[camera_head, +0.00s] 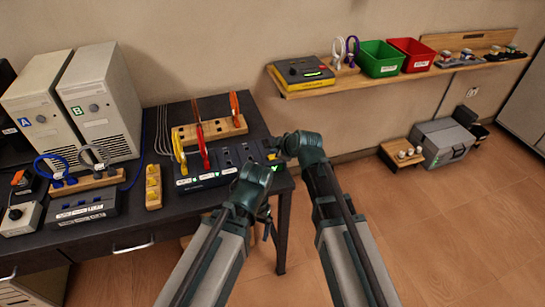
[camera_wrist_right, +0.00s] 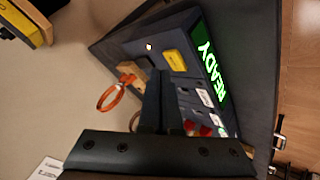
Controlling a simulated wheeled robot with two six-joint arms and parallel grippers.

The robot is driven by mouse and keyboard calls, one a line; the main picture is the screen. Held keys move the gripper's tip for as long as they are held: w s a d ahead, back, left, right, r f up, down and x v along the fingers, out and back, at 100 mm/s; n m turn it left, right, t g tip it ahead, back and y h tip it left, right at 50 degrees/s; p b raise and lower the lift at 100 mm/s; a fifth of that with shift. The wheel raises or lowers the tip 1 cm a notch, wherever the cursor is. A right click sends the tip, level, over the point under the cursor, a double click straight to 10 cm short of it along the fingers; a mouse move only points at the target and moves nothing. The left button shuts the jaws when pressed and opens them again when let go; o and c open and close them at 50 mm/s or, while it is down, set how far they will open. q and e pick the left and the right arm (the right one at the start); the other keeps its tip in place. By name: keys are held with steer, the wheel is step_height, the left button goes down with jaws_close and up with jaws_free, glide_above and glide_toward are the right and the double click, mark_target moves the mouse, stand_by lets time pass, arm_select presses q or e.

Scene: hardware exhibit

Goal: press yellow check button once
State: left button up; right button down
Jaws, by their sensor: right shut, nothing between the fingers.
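The yellow button (camera_wrist_right: 177,60) sits on the top face of a dark box whose green screen reads READY (camera_wrist_right: 208,72) in the right wrist view. In the head view a small yellow patch of it (camera_head: 271,156) shows beside my right gripper (camera_head: 272,144). My right gripper is shut and empty; in the wrist view its fingers (camera_wrist_right: 155,84) point toward the box, with the tips just left of and below the yellow button. A gap or contact cannot be told. My left gripper (camera_head: 266,222) hangs low in front of the table edge, its jaws too small and dark to read.
A wall shelf (camera_head: 300,93) carries green and red bins.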

steer(key=shift+f+b, duration=0.35)
steer(key=shift+f, duration=0.05)
steer(key=shift+f+b, duration=0.4)
steer(key=shift+f, duration=0.05)
stand_by(0.6)
steer(key=shift+r, duration=0.15)
steer(key=shift+r+p, duration=0.7)
steer(key=shift+p, duration=0.15)
step_height(320, 180, up, 5)
steer(key=p, duration=0.5)
steer(key=shift+r, duration=0.1)
stand_by(0.5)
